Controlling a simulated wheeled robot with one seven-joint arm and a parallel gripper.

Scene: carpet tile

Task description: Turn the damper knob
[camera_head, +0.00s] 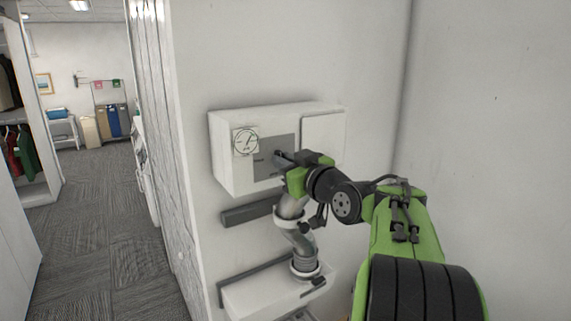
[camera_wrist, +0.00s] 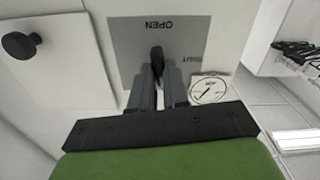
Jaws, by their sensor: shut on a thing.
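The damper knob (camera_wrist: 157,59) is a dark knob in front of a grey plate (camera_wrist: 128,50) on the white wall box. In the wrist view the plate bears the word OPEN, upside down there, and a second word partly cut off by my gripper. My gripper (camera_wrist: 158,80) is shut on the knob, one finger on each side of it. In the head view my gripper (camera_head: 284,160) reaches the grey plate from the right, and the knob is mostly hidden by the fingers. A round dial gauge (camera_head: 245,141) is fixed beside the plate; it also shows in the wrist view (camera_wrist: 208,88).
The white box (camera_head: 228,166) is mounted on the wall, with a plain panel (camera_head: 323,136) at its right. Below it are a dark bar (camera_head: 246,214), a grey pipe (camera_head: 291,206) and a lower white box (camera_head: 262,298). A wall stands close on the right. Open carpet (camera_head: 100,215) lies at left.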

